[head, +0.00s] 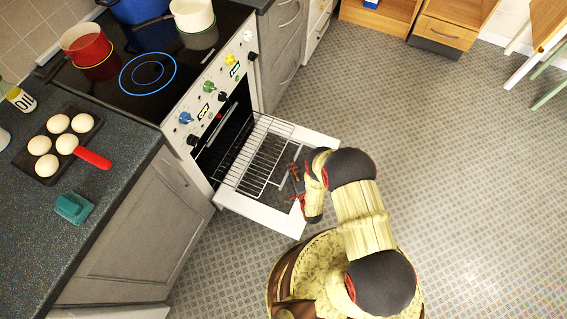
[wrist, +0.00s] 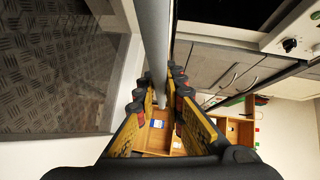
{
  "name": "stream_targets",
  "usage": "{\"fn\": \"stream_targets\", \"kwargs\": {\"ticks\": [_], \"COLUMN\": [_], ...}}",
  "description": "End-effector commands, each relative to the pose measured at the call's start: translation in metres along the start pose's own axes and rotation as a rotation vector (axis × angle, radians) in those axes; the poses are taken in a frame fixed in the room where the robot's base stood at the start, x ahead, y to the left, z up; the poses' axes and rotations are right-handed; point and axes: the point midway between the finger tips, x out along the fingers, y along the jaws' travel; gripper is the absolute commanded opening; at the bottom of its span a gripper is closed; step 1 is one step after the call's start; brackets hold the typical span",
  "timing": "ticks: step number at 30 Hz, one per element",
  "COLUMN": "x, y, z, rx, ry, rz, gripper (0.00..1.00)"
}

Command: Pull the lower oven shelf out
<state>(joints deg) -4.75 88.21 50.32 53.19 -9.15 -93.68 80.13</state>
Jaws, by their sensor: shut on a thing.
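The oven (head: 206,141) has its door (head: 320,146) folded down, with a dark glass panel on its inner face. Wire shelving (head: 262,152) sticks out of the opening over the door; upper and lower racks are hard to separate. My gripper (head: 296,177) is low over the open door, beside the outer end of the racks. In the wrist view my gripper (wrist: 163,98) is shut on a long grey bar (wrist: 153,35) running between its fingers. I cannot tell for sure whether this bar is the lower shelf's front rim. The door glass (wrist: 55,70) lies left of it.
Pots (head: 87,47) stand on the hob above the oven. A tray of eggs (head: 58,140) with a red handle and a teal object (head: 73,207) are on the left counter (head: 110,190). Grey cabinets (head: 283,45) flank the oven. The floor (head: 450,180) to the right is clear.

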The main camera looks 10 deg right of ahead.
Motion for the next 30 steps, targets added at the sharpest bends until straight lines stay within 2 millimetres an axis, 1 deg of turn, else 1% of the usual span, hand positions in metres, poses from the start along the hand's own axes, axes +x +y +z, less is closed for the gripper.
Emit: {"fn": "stream_targets", "kwargs": {"ticks": [1,6,17,18,27,30], "x": [-0.0038,-0.0070,-0.0073,-0.0073,-0.0064,-0.0061], "y": [0.0028,0.0035,0.0036,0.0036,0.0025,0.0023], "z": [-0.0016,-0.0051,-0.0055,-0.0055,-0.0057,-0.0058], "rx": [0.002,0.002,0.001,0.001,0.000,0.000], "ry": [0.000,-0.001,-0.001,-0.001,-0.001,0.000], "rz": [0.005,0.005,0.005,0.005,0.003,0.002], "gripper": [0.00,0.00,0.00,0.11,0.28,0.29]}}
